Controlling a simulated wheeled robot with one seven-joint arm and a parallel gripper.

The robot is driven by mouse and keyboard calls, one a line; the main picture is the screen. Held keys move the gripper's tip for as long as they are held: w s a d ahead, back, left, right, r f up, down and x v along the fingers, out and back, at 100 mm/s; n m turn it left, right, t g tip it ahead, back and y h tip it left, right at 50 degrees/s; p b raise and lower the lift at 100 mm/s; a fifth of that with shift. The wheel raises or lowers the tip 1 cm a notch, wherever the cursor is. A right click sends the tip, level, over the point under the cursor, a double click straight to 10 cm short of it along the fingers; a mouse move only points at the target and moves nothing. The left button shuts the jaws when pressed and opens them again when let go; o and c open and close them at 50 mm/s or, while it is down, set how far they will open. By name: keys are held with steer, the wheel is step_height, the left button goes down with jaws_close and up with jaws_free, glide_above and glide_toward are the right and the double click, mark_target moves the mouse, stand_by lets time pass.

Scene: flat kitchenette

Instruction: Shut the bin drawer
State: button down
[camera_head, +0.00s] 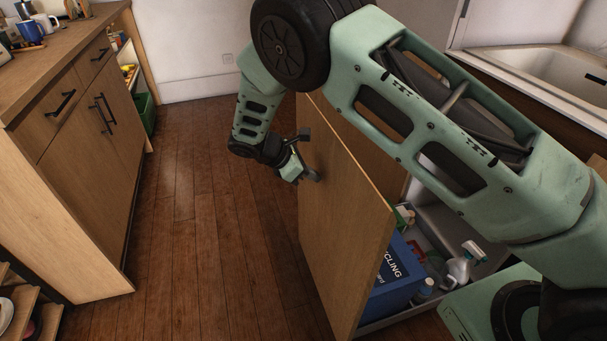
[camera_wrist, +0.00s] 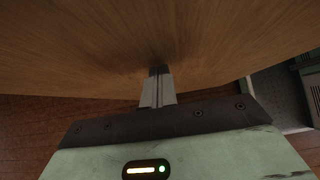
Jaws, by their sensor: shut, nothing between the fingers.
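The bin drawer (camera_head: 345,225) is pulled out from the cabinet on the right, its tall wooden front facing left. A blue recycling bin (camera_head: 391,279) stands inside it, with a white spray bottle (camera_head: 462,265) and other bottles beside it. My gripper (camera_head: 309,176) is at the outer face of the drawer front, near its far upper part. In the wrist view my gripper (camera_wrist: 159,72) has its fingers together with nothing between them. The tips are at the wooden drawer front (camera_wrist: 160,40), seemingly touching it. The drawer's handle cannot be made out clearly.
A wooden counter (camera_head: 65,45) with mugs and closed cabinet doors stands on the left. A green crate (camera_head: 146,112) sits at its far end. The wooden floor (camera_head: 190,220) between is clear. A sink (camera_head: 545,75) is at the upper right.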

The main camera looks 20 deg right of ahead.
steer(key=shift+d, duration=0.2)
steer(key=d+p, duration=0.5)
steer(key=d, duration=4.7)
steer(key=shift+s+d+r, duration=0.15)
steer(key=shift+d, duration=0.1)
steer(key=shift+a, duration=0.1)
steer(key=a+r, duration=0.6)
steer(key=a, duration=0.5)
steer(key=shift+w+a+r+p, duration=0.25)
steer(key=shift+a+r+p, duration=0.05)
steer(key=shift+a+r, duration=0.1)
steer(key=shift+a, duration=0.1)
